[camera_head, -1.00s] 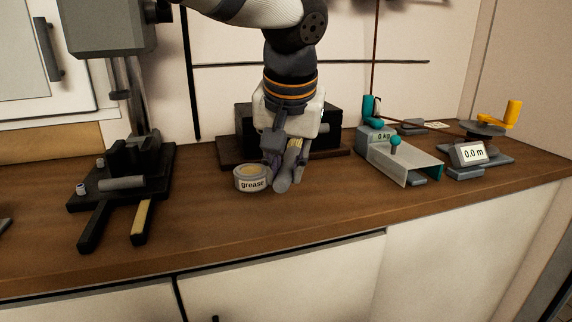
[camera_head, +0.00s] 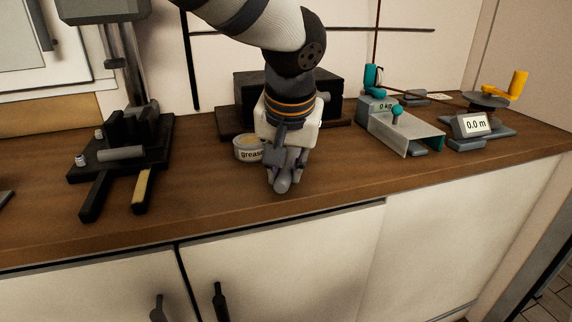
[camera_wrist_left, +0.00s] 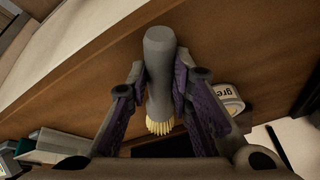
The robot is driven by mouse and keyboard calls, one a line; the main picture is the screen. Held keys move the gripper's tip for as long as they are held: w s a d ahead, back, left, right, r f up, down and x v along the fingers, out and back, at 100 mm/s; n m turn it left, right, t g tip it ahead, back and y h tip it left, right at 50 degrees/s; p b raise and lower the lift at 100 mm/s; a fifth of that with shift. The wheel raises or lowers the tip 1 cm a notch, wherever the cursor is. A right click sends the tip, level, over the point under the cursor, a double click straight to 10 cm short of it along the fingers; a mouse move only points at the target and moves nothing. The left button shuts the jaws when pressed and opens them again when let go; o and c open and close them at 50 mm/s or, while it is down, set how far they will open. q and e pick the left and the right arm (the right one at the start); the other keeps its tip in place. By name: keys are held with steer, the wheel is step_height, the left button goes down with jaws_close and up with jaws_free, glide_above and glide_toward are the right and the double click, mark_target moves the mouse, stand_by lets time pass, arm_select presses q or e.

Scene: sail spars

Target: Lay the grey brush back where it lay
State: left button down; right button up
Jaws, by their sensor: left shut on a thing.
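My left gripper (camera_head: 285,165) is shut on the grey brush (camera_head: 283,184), over the front part of the counter. In the left wrist view the brush's thick grey handle (camera_wrist_left: 158,75) lies between the two fingers (camera_wrist_left: 157,85). Its pale yellow bristles (camera_wrist_left: 160,127) point toward the bottom of that picture. In the head view only the rounded grey end shows below the fingers; the bristles are hidden. I cannot tell whether the brush touches the wood. My right gripper is in neither view.
The grease tin (camera_head: 248,153) stands close left of the gripper, partly covered by it. A black box (camera_head: 320,95) is behind. The counter's front strip (camera_head: 350,180) is clear.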

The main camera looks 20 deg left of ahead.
arm_select(q)
steer(key=shift+f, duration=0.55)
steer(key=c, duration=1.3)
jaws_free()
steer(key=shift+c, duration=0.2)
steer(key=v, duration=1.2)
